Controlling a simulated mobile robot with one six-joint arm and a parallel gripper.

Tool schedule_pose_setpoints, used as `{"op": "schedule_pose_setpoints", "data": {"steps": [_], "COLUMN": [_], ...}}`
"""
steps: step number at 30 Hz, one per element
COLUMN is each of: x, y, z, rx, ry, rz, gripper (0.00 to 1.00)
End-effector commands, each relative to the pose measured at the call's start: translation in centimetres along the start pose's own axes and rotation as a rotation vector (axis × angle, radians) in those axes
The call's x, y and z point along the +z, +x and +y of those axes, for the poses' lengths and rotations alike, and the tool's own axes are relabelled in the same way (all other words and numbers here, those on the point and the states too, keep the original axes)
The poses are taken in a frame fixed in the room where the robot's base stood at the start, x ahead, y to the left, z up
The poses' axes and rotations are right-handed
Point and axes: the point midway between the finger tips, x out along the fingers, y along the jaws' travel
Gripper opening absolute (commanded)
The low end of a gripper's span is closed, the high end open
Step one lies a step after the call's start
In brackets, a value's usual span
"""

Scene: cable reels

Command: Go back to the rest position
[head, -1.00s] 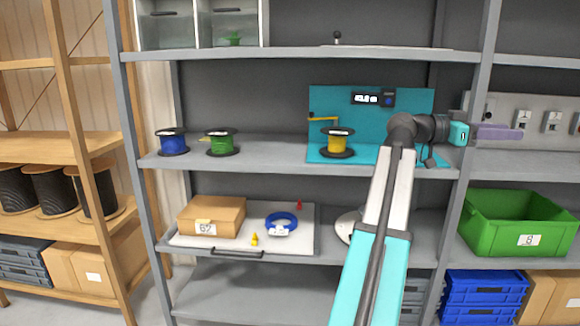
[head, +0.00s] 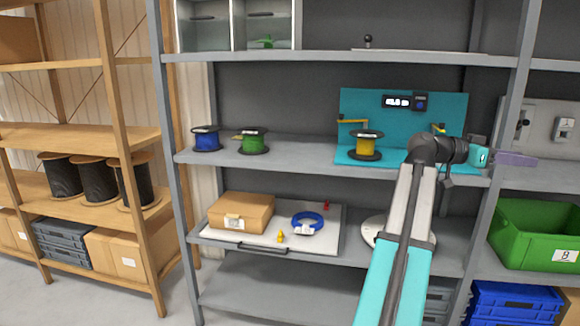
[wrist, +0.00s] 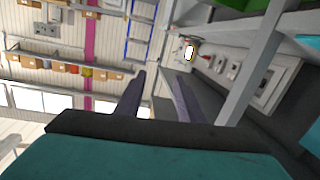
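My gripper (head: 516,159) is at the end of my arm, on the right of the head view, in front of the grey rack's right upright. In the wrist view its two purple-grey fingers (wrist: 157,100) stand apart with nothing between them. A yellow reel (head: 366,145) stands on the teal station (head: 455,111) on the middle shelf, left of my arm. A blue reel (head: 206,138) and a green reel (head: 253,140) stand on the same shelf at the left.
The shelf below holds a tray (head: 334,236) with a cardboard box (head: 241,212), a blue cable coil (head: 307,222) and small yellow and red pieces. A green crate (head: 545,231) stands at the right, above blue crates (head: 514,303). A wooden rack (head: 133,180) with black reels stands at the left.

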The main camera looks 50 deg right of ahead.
Motion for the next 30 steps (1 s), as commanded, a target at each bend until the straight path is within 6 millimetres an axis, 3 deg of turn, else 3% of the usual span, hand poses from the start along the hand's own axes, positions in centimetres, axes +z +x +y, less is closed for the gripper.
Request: {"op": "schedule_pose_setpoints", "data": {"steps": [8,18,24,30], "x": [6.5,18.3,25.5,32.7], "y": [-4.6,-14.2,-20.6,-27.4], "z": [-6.1,-13.8,-16.4,-17.6], "rx": [-0.126,-0.337,-0.458,-0.576], "ry": [-0.123,-0.346,-0.486,-0.632], "rz": [-0.081,-0.204,-0.268,-0.324], "gripper": [0.35,0.35,0.35,0.35]}}
